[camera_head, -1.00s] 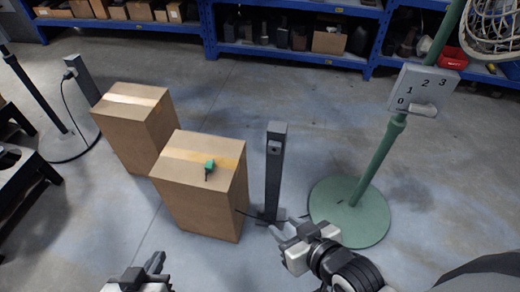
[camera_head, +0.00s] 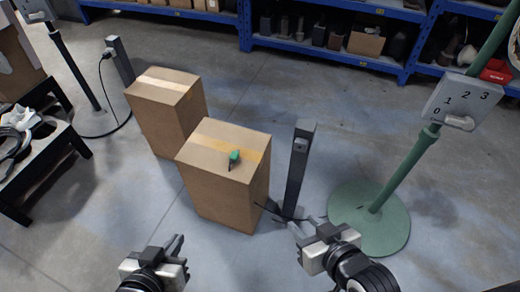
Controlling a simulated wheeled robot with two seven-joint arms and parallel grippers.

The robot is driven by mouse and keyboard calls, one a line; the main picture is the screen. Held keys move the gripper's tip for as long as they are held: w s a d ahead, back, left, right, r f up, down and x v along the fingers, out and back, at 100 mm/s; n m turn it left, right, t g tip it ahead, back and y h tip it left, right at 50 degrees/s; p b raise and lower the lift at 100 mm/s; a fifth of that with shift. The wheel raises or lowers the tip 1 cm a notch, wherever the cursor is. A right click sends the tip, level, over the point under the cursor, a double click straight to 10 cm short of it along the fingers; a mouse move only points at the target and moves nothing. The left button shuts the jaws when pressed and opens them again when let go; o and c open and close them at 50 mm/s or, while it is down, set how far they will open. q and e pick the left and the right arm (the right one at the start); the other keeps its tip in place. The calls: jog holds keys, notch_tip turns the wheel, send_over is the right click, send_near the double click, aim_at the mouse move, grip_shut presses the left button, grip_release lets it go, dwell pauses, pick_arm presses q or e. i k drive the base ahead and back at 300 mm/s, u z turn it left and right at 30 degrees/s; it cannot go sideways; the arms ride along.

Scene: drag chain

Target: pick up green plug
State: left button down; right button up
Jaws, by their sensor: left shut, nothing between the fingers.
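The green plug (camera_head: 234,156) is small and has a dark end. It lies on top of the nearer cardboard box (camera_head: 222,197), close to the tape strip. My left gripper (camera_head: 178,241) is shut and empty, in front of this box and to the lower left of the plug. My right gripper (camera_head: 301,224) is to the lower right of the box, near the foot of the dark post. Its fingers look apart with nothing seen between them. Neither gripper touches the plug.
A second box (camera_head: 170,121) stands behind the nearer one. A dark post (camera_head: 298,170) with a cable at its foot stands to the right. A green stand (camera_head: 371,218) with a numbered switch box (camera_head: 460,102) is further right. A black table (camera_head: 50,160) is at left.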

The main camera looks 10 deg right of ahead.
aim_at(234, 157)
jog(key=z, duration=0.25)
jog(key=k, duration=0.35)
jog(key=u, duration=1.3)
jog(key=i, duration=0.85)
jog(key=z, duration=0.6)
jog(key=i, duration=0.75)
jog(key=z, duration=0.9)
